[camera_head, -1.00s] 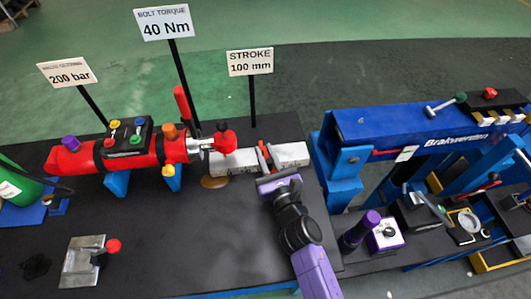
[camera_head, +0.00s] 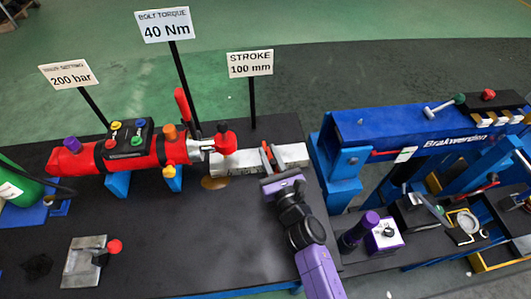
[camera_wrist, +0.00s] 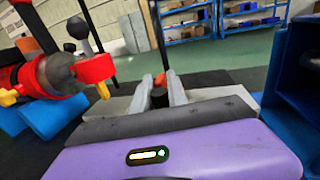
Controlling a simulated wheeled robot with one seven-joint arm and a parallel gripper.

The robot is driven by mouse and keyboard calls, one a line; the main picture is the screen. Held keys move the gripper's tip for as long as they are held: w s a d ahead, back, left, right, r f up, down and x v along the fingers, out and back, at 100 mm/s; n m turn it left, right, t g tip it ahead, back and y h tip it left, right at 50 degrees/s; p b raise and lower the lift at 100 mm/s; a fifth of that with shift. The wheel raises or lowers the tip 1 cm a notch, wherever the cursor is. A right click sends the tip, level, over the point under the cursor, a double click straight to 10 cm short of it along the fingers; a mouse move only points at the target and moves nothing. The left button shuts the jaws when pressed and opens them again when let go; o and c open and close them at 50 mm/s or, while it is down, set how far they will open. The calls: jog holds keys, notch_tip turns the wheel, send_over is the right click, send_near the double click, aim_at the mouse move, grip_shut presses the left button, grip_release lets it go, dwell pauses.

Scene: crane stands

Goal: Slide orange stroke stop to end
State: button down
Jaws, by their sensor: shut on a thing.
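The orange stroke stop (camera_wrist: 160,80) shows as a small orange piece above a black part, between my finger pads in the wrist view. In the head view it is mostly hidden by my fingers. My gripper (camera_head: 270,154) is shut on it. The stop sits on the grey rail (camera_head: 233,161), which runs left to right; some rail (camera_head: 294,151) shows right of my fingers. Left of the rail is the red cylinder (camera_head: 75,160) with its rod end and red knob (camera_head: 225,142).
The STROKE 100 mm sign (camera_head: 250,64) stands behind the rail. A blue press frame (camera_head: 335,165) rises just past the rail's right end. A purple-topped part (camera_head: 360,230) stands right of my wrist.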

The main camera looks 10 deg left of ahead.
jog(key=w+d, duration=0.1)
jog(key=d, duration=0.2)
jog(key=d+p, duration=0.1)
jog(key=d, duration=0.2)
jog(key=w+d+p, duration=0.1)
jog(key=d, duration=0.2)
jog(key=shift+w, duration=0.3)
jog(key=c, duration=1.3)
grip_release()
jog(key=shift+a, duration=0.1)
jog(key=shift+v, duration=3.95)
